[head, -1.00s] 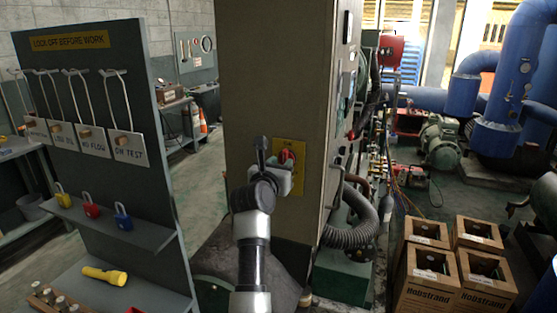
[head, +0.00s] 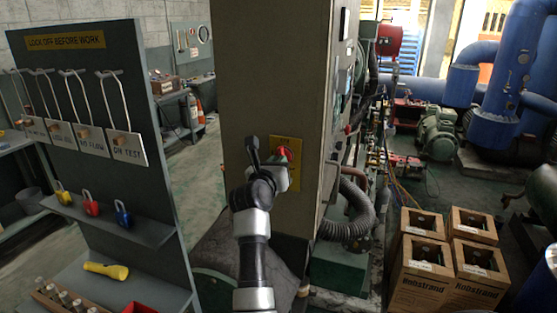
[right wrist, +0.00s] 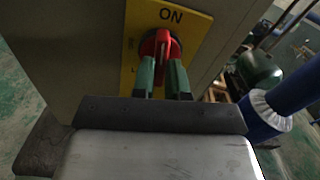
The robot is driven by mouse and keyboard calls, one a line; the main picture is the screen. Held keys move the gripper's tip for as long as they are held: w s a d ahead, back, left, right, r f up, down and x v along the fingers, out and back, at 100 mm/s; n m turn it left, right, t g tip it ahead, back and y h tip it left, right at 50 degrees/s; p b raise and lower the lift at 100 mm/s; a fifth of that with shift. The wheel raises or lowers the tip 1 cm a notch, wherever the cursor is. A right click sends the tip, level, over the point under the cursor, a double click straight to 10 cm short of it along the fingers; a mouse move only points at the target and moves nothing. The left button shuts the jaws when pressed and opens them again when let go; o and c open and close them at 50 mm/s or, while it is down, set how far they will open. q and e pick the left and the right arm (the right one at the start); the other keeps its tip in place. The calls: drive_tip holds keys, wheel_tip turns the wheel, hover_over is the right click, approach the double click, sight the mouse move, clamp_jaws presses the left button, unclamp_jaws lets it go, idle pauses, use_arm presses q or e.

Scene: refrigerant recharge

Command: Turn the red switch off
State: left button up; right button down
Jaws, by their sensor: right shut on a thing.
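The red switch (head: 283,153) is a rotary handle on a yellow plate (head: 287,182) on the side of a tall beige cabinet (head: 262,70). In the right wrist view the red switch (right wrist: 161,43) stands near upright, below the word ON on the yellow plate (right wrist: 188,22). My right gripper (head: 275,168) is at the switch. In the right wrist view its green-lined fingers (right wrist: 163,70) are on both sides of the red handle, shut on it. The lower part of the plate is hidden by my gripper. My left gripper is not in view.
A grey lock-off board (head: 90,100) with hanging tags, coloured padlocks (head: 92,207) and a yellow flashlight (head: 106,270) stands on the left. Brown boxes (head: 425,270) stand at the lower right. A ribbed hose (head: 345,230) runs beside the cabinet.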

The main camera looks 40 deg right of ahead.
drive_tip(key=n+p, duration=0.2)
drive_tip(key=p, duration=0.1)
drive_tip(key=shift+r+n, duration=0.15)
drive_tip(key=shift+n, duration=0.15)
idle(0.3)
